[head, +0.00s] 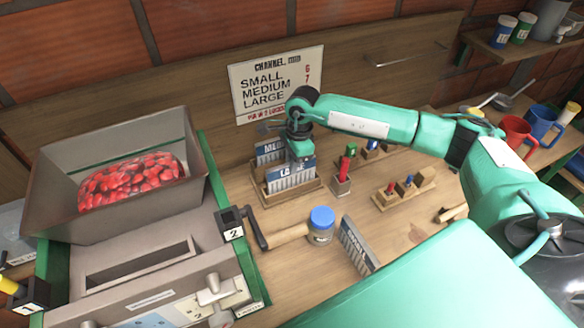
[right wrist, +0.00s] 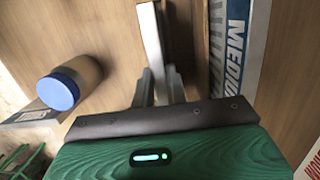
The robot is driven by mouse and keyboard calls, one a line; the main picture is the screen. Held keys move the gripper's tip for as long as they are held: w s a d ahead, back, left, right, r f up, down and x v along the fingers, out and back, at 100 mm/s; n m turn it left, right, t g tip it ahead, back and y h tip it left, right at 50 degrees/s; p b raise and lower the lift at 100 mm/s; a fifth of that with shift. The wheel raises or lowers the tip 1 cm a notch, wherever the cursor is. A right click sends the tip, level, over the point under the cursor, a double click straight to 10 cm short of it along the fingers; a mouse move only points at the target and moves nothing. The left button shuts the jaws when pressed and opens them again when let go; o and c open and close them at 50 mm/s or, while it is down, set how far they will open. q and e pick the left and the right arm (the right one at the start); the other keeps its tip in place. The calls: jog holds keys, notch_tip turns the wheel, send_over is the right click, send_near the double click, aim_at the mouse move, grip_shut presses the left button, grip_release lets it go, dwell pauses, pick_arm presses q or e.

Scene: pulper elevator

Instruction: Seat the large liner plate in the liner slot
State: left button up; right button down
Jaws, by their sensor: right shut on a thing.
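The large liner plate (head: 291,180), with a blue top band and grey ribs, stands upright at the wooden rack (head: 290,196). My right gripper (head: 301,158) is over its top edge, shut on it. In the right wrist view, the fingers (right wrist: 158,88) grip the plate (right wrist: 150,35), seen edge-on. Whether its lower edge is clear of the rack cannot be told. The medium plate (head: 270,150) stands behind it and also shows in the right wrist view (right wrist: 233,55). A dark slot (head: 140,263) opens in the pulper's top, empty. My left gripper is not in view.
A hopper (head: 125,207) of red cherries stands at the left. Small blocks (head: 342,178) stand to the right. A sign (head: 276,84) hangs behind.

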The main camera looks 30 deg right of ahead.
notch_tip(320, 180, up, 19)
jog(key=b, duration=0.5)
jog(key=shift+f, duration=0.15)
jog(key=shift+s, duration=0.1)
